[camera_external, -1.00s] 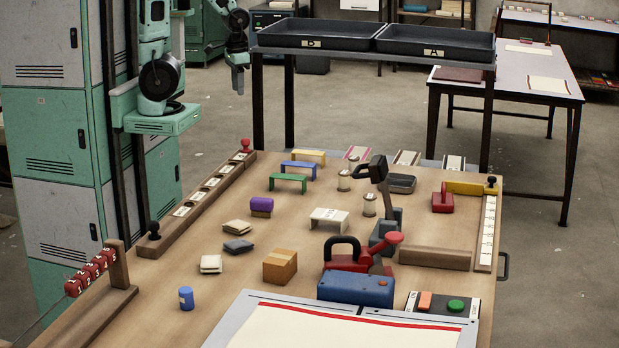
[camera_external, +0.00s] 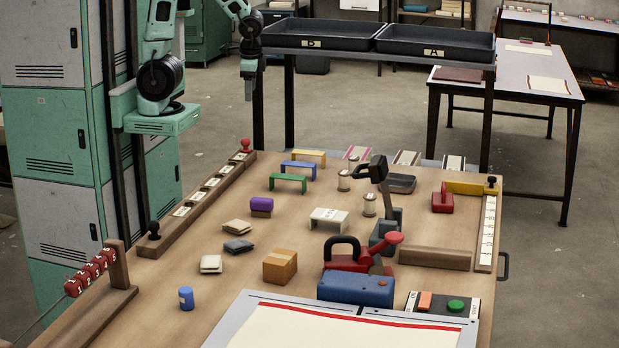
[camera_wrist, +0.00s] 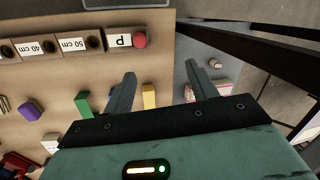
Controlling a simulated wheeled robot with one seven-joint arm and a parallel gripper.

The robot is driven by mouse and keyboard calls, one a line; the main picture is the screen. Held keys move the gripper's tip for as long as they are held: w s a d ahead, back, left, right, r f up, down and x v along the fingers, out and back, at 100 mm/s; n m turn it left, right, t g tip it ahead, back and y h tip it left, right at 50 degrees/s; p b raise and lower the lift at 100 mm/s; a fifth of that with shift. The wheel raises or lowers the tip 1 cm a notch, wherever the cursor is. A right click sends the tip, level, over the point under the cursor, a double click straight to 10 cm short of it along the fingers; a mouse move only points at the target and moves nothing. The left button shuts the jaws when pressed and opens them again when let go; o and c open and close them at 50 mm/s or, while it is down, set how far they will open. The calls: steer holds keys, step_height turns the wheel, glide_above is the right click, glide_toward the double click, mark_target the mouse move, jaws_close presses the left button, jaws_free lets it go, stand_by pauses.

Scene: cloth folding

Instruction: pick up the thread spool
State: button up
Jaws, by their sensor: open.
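A small blue cylinder (camera_external: 186,299) stands upright near the table's left front. My gripper (camera_external: 249,96) is raised beyond the table's far edge, well apart from both. In the wrist view my gripper (camera_wrist: 160,73) has its two fingers spread with nothing between them.
Yellow (camera_external: 309,154), blue (camera_external: 298,167) and green (camera_external: 287,179) little benches stand behind the purple cylinder. A wooden rail (camera_external: 199,198) with a red knob runs along the left edge. Black trays (camera_external: 318,33) on a rack stand behind.

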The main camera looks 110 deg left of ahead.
steer(key=w+d+f+m+y, duration=0.2)
steer(key=w+m+y, duration=0.1)
steer(key=w+m, duration=0.5)
steer(key=m+t+y, duration=0.2)
steer(key=m+t, duration=0.5)
steer(key=m, duration=1.3)
glide_toward(342, 173)
steer(key=x, duration=0.6)
steer(key=shift+a+f+b, duration=0.35)
steer(key=shift+a, duration=0.05)
steer(key=shift+p+x, duration=0.55)
steer(key=shift+x, duration=2.45)
steer(key=shift+w+d, duration=0.1)
steer(key=shift+w, duration=0.1)
steer(key=shift+r, duration=0.1)
steer(key=c, duration=1.1)
